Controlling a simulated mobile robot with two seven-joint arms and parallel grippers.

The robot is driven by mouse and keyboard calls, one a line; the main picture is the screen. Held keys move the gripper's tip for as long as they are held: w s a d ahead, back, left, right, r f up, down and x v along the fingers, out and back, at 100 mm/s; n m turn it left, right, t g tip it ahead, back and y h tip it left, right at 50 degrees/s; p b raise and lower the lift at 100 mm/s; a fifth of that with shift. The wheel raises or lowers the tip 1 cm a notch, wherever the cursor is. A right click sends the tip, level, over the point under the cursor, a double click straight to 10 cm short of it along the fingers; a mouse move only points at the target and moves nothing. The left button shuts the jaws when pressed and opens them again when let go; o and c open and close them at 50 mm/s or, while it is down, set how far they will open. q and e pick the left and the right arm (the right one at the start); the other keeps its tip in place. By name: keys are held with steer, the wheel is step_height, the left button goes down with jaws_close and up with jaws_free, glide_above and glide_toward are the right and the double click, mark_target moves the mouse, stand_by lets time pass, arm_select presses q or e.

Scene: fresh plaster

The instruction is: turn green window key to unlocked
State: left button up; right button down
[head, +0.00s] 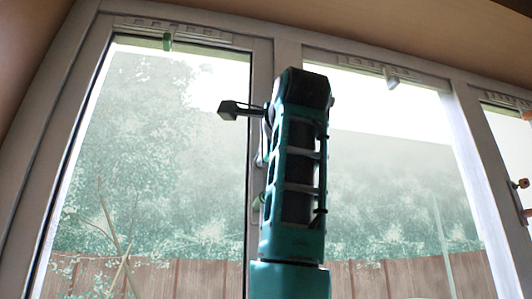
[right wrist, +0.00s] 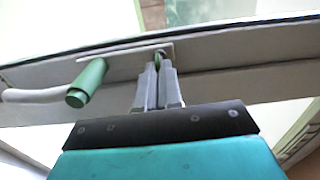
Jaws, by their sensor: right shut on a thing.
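In the right wrist view my right gripper (right wrist: 158,68) is shut on the green window key (right wrist: 156,61), at the end of a pale plate on the window frame. Only a thin green part of the key shows between the fingers, so its turn angle cannot be told. A window handle (right wrist: 88,83) with a green grip sits on the same plate, left of the fingers and apart from them. In the head view my raised teal right arm hides the gripper and the key. My left gripper is not in view.
The window frame (head: 262,80) runs upright behind my arm, with glass panes on both sides. A small green piece (head: 167,41) is at the top of the left pane, and a pale one (head: 392,82) at the top of the middle pane. Orange-tipped fittings (head: 523,184) are at the far right.

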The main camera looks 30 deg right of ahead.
steer(key=shift+m, duration=0.3)
steer(key=c, duration=1.3)
jaws_free()
steer(key=shift+s, duration=0.1)
steer(key=b+v, duration=0.2)
steer(key=v, duration=1)
steer(key=shift+s+b, duration=0.35)
steer(key=shift+b, duration=0.05)
steer(key=shift+a, duration=0.1)
